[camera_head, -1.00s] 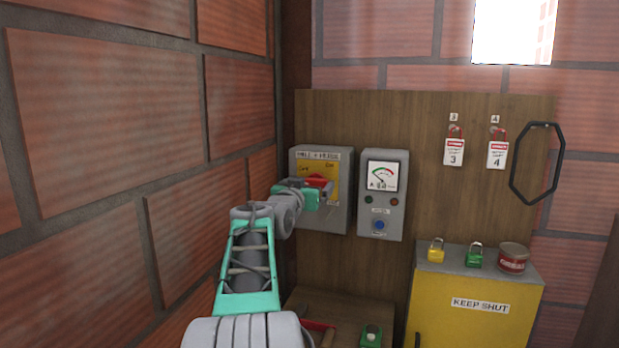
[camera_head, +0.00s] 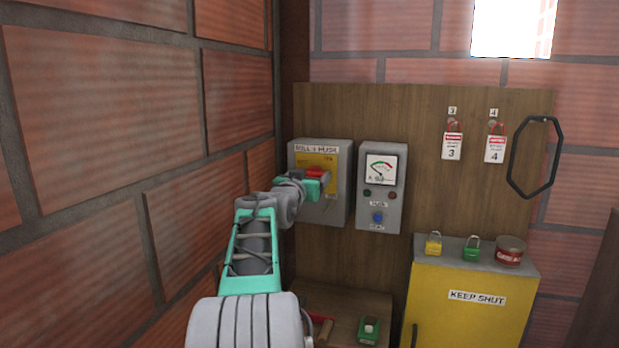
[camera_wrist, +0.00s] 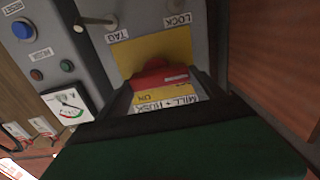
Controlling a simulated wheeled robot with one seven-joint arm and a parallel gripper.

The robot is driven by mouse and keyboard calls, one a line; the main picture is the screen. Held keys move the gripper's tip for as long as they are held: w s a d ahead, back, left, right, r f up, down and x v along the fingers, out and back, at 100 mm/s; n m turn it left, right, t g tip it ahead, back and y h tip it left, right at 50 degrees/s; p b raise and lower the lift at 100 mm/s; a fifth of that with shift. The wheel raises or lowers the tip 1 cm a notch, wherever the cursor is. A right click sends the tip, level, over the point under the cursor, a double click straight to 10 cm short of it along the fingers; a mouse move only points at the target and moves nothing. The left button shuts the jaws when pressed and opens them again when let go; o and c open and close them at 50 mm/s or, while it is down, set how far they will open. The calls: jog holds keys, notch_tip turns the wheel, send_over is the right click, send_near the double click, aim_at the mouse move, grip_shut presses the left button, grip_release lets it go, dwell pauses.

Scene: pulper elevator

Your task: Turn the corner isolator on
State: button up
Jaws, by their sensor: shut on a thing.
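The corner isolator is a grey box (camera_head: 338,205) labelled "MILL + HUSK", with a yellow plate (camera_head: 322,159) and a red handle (camera_head: 316,171). It hangs at the left of the wooden board, near the brick corner. My gripper (camera_head: 322,181) is at the front of the box, shut on the red handle, and covers part of it. In the wrist view the handle (camera_wrist: 152,70) shows between the dark jaws against the yellow plate (camera_wrist: 140,50). The handle's exact angle is hard to tell.
A grey meter box (camera_head: 380,215) with a blue button hangs just right of the isolator. A yellow cabinet (camera_head: 465,325) with padlocks and a red tin stands at the lower right. The brick wall (camera_head: 140,110) is close on the left of my arm.

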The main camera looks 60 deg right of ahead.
jog(key=shift+c, duration=1.4)
jog(key=shift+f+b, duration=0.1)
jog(key=shift+b, duration=0.45)
jog(key=m+b, duration=0.5)
jog(key=m, duration=0.1)
jog(key=m+b, duration=0.5)
jog(key=m, duration=0.1)
jog(key=s+m+b, duration=0.1)
jog(key=m+b, duration=0.4)
jog(key=shift+d+m, duration=0.1)
jog(key=shift+m, duration=0.3)
